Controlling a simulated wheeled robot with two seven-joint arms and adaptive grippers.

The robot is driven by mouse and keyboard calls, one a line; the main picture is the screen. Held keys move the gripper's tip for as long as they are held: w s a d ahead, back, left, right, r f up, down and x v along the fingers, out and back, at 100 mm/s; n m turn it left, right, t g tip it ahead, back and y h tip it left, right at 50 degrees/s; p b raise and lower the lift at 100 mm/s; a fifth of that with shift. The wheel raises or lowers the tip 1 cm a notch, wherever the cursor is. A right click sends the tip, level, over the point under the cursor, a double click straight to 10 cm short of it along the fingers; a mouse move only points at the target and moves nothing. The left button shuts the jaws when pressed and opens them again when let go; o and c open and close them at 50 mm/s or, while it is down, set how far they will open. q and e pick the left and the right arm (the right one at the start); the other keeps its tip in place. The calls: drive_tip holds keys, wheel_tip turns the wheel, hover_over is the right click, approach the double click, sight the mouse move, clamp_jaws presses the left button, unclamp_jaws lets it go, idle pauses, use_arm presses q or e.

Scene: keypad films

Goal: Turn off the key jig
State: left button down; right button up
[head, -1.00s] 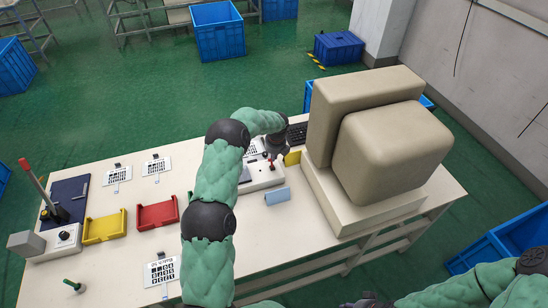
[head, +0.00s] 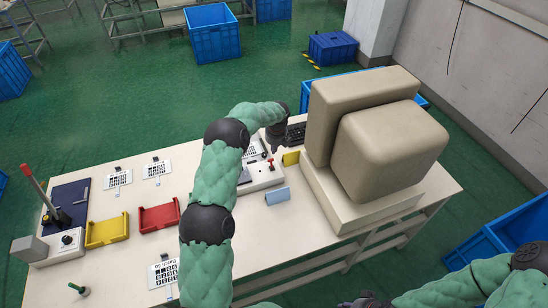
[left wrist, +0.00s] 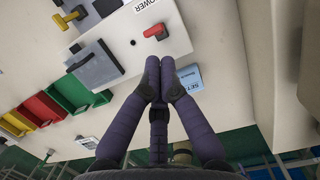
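The key jig (head: 262,180) is a pale box on the table, left of the big beige blocks. In the left wrist view its pale top (left wrist: 190,35) carries a POWER label and a red switch lever (left wrist: 155,31); a dark grey block (left wrist: 95,65) is at its left. My left gripper (left wrist: 159,60) has its purple fingertips together, with nothing seen between them. The tips appear just below the red lever in that view, with a small gap in the picture. In the head view the left hand (head: 277,138) hangs over the jig's far right side. My right gripper (head: 367,301) barely shows at the bottom edge.
A blue card stand (head: 278,196) and a yellow block (head: 291,158) are close to the jig. Large beige blocks (head: 390,150) stand at the right. Red (head: 159,217) and yellow (head: 107,231) trays lie at the left.

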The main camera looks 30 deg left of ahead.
use_arm(q)
drive_tip(key=r, duration=0.1)
drive_tip(key=w+a+r, duration=0.1)
drive_tip(key=a+r, duration=0.1)
drive_tip(key=shift+w+a+r, duration=0.15)
drive_tip(key=shift+w+r, duration=0.25)
